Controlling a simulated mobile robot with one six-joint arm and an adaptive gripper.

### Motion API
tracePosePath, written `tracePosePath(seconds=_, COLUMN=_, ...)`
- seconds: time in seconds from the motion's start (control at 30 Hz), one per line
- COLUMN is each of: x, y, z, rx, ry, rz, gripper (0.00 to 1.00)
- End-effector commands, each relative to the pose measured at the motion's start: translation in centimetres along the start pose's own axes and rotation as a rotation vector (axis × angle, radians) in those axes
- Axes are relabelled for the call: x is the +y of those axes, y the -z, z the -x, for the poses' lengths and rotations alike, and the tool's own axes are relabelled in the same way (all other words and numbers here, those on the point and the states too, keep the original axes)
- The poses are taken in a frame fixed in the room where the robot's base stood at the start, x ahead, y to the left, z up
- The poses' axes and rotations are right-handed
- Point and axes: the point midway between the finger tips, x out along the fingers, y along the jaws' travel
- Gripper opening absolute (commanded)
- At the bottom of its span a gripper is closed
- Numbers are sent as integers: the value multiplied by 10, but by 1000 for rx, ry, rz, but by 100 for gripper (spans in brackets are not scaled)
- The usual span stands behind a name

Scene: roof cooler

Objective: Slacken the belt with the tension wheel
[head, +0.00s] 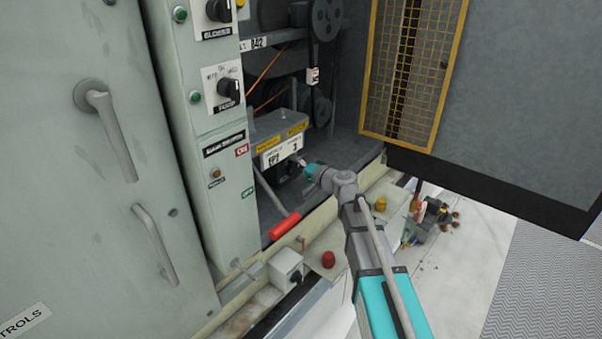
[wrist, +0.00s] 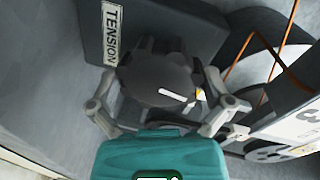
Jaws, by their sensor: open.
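The tension wheel (wrist: 158,82) is a dark, lobed knob with a white pointer mark, in the middle of the wrist view. It sits in front of a dark block with a white TENSION label (wrist: 115,30). My gripper (wrist: 165,72) is open, with one finger on each side of the wheel; I cannot tell whether they touch it. In the head view my gripper (head: 308,168) is at the machine's grey housing, and the wheel is mostly hidden there. An orange belt (head: 268,65) runs inside the cabinet. It also shows in the wrist view (wrist: 236,62).
The yellow mesh guard (head: 412,65) is on the right. The control panel column (head: 212,130) is on the left.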

Motion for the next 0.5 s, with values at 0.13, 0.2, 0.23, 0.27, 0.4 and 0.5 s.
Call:
tracePosePath(seconds=0.13, x=0, y=0, z=0, rx=-1, ry=0, rz=-10, gripper=100)
tracePosePath(seconds=0.2, x=0, y=0, z=0, rx=-2, ry=0, rz=-21, gripper=100)
tracePosePath(seconds=0.23, x=0, y=0, z=0, rx=-3, ry=1, rz=-28, gripper=100)
tracePosePath(seconds=0.27, x=0, y=0, z=0, rx=-4, ry=1, rz=-36, gripper=100)
tracePosePath(seconds=0.4, x=0, y=1, z=0, rx=-10, ry=1, rz=-91, gripper=100)
tracePosePath(seconds=0.5, x=0, y=1, z=0, rx=-17, ry=2, rz=-146, gripper=100)
